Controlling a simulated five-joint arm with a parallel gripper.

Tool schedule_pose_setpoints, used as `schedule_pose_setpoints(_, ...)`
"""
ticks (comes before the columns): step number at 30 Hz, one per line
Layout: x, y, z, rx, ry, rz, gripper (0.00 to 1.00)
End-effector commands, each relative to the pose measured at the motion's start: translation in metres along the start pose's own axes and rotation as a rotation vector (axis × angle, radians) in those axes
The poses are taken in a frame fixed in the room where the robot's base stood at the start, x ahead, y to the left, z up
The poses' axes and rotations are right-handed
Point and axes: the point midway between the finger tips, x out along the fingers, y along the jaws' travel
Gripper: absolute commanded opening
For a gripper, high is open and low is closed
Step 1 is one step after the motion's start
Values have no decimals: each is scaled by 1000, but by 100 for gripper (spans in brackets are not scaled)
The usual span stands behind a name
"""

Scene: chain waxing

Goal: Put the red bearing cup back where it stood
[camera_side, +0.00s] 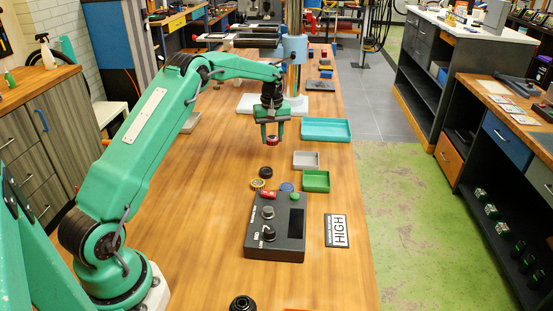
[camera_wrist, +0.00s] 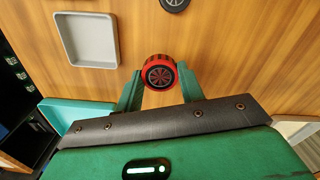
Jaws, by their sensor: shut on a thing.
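The red bearing cup (camera_side: 272,141) is held at the lower end of my gripper (camera_side: 272,136), above the wooden bench. In the wrist view the red cup (camera_wrist: 158,72) has a dark, spoked-looking centre and sits between the two green fingertips of my gripper (camera_wrist: 159,84). The fingers are shut on it from both sides. In the side view the fingers partly hide the cup. How high it is above the bench is hard to tell.
A black round part (camera_side: 265,171), a yellow-and-black one (camera_side: 258,184) and a blue one (camera_side: 287,187) lie nearer the control box (camera_side: 275,235). Grey (camera_side: 306,160), green (camera_side: 316,181) and teal (camera_side: 326,129) trays stand to the right. Bench left of the parts is clear.

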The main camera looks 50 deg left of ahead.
Motion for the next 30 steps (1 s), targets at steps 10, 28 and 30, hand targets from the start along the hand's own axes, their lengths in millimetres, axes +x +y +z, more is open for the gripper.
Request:
schedule_pose_setpoints(10, 6, 0, 0, 1, 0, 0, 12)
schedule_pose_setpoints(28, 44, 0, 1, 1, -1, -1, 12)
schedule_pose_setpoints(30, 49, 0, 1, 1, -1, -1, 12)
